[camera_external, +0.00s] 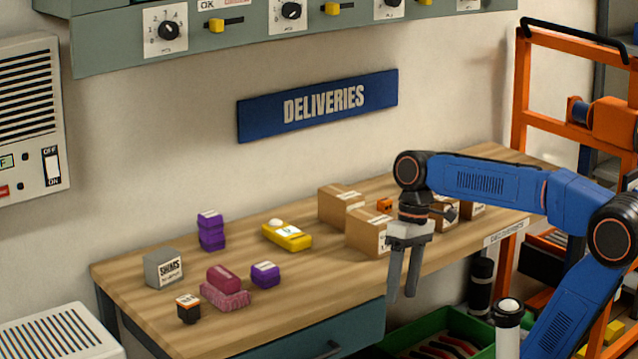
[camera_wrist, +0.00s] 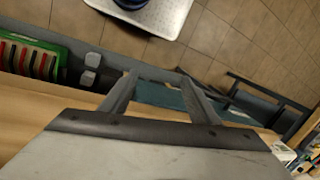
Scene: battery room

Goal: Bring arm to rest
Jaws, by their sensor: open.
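My gripper (camera_external: 404,285) hangs at the end of my blue arm, in front of the front edge of the wooden table (camera_external: 130,285). Its two grey fingers point down and stand apart with nothing between them. In the wrist view my gripper (camera_wrist: 155,75) shows its spread, empty fingers. The table edge and floor tiles (camera_wrist: 235,45) lie beyond them. My arm is bent and reaches in from the right.
On the table stand cardboard boxes (camera_external: 366,236), a yellow device (camera_external: 287,236), purple blocks (camera_external: 211,232), a grey shims box (camera_external: 163,268) and a maroon piece (camera_external: 223,279) on a pink block. An orange frame (camera_external: 520,90) stands right. A green crate (camera_external: 440,322) sits below.

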